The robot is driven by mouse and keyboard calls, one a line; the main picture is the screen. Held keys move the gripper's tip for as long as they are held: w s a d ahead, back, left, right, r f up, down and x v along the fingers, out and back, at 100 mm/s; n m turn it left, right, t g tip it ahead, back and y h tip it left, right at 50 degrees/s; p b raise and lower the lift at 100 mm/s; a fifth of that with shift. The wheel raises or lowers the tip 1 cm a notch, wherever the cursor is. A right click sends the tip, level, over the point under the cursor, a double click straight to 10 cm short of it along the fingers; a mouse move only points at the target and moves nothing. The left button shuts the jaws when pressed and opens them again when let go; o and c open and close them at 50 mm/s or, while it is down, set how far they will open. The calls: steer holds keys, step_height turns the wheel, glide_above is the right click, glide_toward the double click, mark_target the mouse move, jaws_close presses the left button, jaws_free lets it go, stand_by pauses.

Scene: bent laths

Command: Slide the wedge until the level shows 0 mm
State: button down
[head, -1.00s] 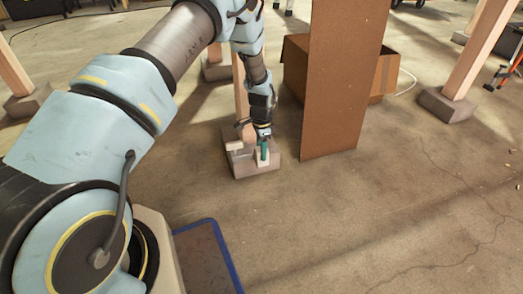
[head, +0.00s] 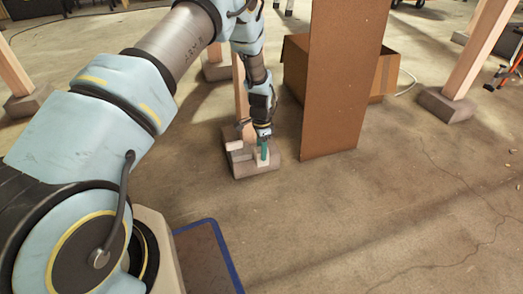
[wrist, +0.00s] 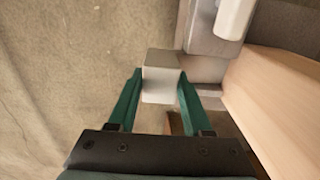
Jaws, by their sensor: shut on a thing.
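My gripper (wrist: 160,88) is shut on a small pale block (wrist: 161,76), which looks like the wedge or its grip. The green fingertips press on its two sides. In the head view my gripper (head: 264,152) points down over a grey footing block (head: 258,172) at the base of a leaning wooden post (head: 241,95). The pale block (head: 261,163) shows under the fingers there. A wooden post also fills the lower right of the wrist view (wrist: 275,100). The level and its reading cannot be made out in either view.
A tall brown panel (head: 340,85) stands close to the right of my gripper, with a cardboard box (head: 296,58) behind it. Other posts stand on footings (head: 445,105). The concrete floor (head: 400,210) at front right is clear. A grey part (wrist: 208,30) lies beyond the fingers.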

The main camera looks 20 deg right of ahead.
steer(key=shift+w+d+p, duration=0.15)
steer(key=shift+w+p, duration=0.15)
steer(key=shift+w, duration=0.75)
steer(key=shift+c, duration=1.6)
jaws_free()
step_height(320, 180, up, 11)
steer(key=p, duration=0.4)
